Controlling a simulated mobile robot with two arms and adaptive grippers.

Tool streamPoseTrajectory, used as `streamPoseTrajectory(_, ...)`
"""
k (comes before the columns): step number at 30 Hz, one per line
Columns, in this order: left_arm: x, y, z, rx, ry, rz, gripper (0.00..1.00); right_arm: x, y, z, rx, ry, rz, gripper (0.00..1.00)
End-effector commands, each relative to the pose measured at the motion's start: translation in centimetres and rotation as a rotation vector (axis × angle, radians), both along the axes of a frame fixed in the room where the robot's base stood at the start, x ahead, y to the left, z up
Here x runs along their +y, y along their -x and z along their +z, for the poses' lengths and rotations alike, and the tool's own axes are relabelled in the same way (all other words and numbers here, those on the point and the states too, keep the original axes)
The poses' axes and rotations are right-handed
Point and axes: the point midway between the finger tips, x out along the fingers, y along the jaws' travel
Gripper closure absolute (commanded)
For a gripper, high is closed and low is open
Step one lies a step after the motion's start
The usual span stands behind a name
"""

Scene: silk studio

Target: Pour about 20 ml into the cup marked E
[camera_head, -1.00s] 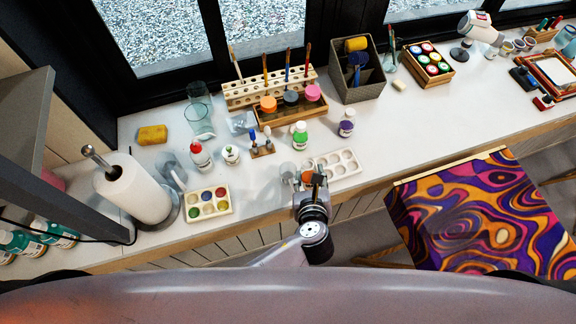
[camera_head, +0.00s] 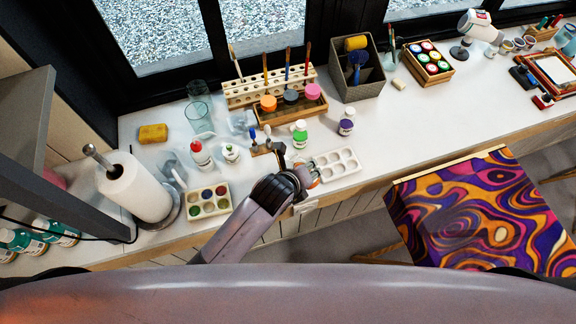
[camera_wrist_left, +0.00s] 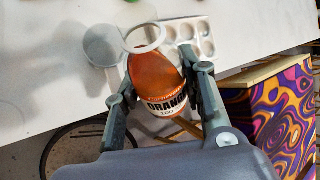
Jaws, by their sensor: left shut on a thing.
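My left gripper (camera_head: 309,178) is at the counter's front edge, left of the white palette. In the left wrist view it is shut on an orange paint bottle (camera_wrist_left: 158,78) labelled "ORANGE", and the bottle looks tilted. One clear round cup (camera_wrist_left: 143,37) shows by the bottle's far end, its rim overlapping the bottle in the picture. No letter E can be read on either cup. Whether paint is flowing cannot be told. In the head view my arm mostly hides the cups. My right gripper is not in view.
A white palette (camera_head: 337,164) lies just right of the gripper. A paper towel roll (camera_head: 135,188) stands at left. A patterned surface (camera_head: 480,212) is at right.

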Motion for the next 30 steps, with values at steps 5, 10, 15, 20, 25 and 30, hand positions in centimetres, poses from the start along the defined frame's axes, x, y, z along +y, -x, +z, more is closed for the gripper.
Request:
streamPoseTrajectory(5,-0.2,0.1,-0.6,0.076,0.087,0.004,0.92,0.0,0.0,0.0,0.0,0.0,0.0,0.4)
streamPoseTrajectory(10,-0.4,0.3,0.2,0.149,0.166,0.002,0.92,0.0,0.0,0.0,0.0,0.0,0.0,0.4)
streamPoseTrajectory(15,-0.5,0.5,0.0,0.209,0.226,0.002,0.92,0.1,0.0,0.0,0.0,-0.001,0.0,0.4)
streamPoseTrajectory(20,-0.5,0.5,-0.2,0.25,0.273,0.003,0.92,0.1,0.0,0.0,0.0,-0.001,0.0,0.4)
streamPoseTrajectory(25,-0.4,0.4,-0.4,0.281,0.305,-0.001,0.92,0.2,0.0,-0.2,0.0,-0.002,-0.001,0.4)
streamPoseTrajectory(30,-0.4,0.5,-0.5,0.309,0.336,-0.001,0.92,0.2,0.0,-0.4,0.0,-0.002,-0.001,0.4)
